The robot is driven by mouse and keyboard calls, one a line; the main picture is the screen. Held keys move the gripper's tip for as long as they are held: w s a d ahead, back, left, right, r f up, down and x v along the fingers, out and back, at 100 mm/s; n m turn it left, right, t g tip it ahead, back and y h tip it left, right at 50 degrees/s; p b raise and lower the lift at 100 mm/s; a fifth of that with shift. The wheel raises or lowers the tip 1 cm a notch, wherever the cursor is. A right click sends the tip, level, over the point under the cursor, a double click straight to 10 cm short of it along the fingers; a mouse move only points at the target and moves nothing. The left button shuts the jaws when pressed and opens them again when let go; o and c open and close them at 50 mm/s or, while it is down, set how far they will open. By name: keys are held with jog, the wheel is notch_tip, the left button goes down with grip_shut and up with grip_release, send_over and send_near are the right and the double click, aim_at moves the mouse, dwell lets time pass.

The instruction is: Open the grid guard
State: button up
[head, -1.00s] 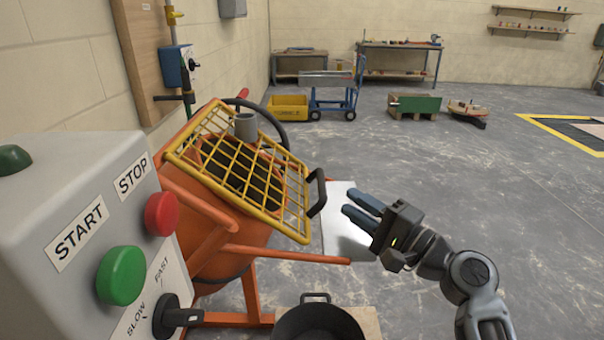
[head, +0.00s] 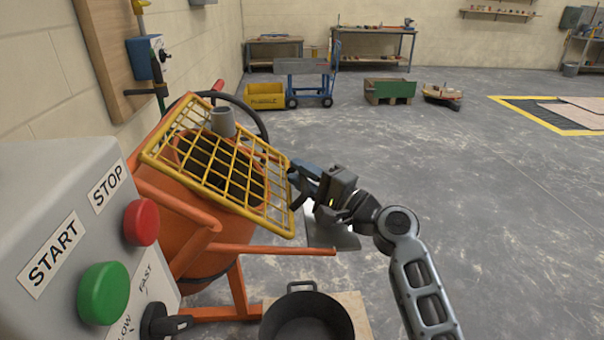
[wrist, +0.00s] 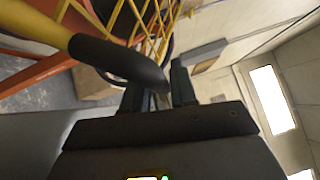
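The yellow grid guard (head: 215,165) lies tilted over the mouth of the orange mixer drum (head: 205,255), down over the opening. Its black handle is on the right edge, mostly hidden behind my gripper (head: 297,172) in the head view. In the wrist view the dark handle (wrist: 120,62) crosses in front of one finger and its end reaches the gap between the fingers. My gripper (wrist: 160,92) has its fingers apart there. I cannot tell whether they touch the handle.
A grey control box (head: 70,230) with a green START button (head: 103,292) and red STOP button (head: 141,221) stands close at left. A black tub (head: 306,318) stands on the floor below. The floor to the right is clear.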

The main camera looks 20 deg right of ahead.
grip_shut()
dwell(0.3)
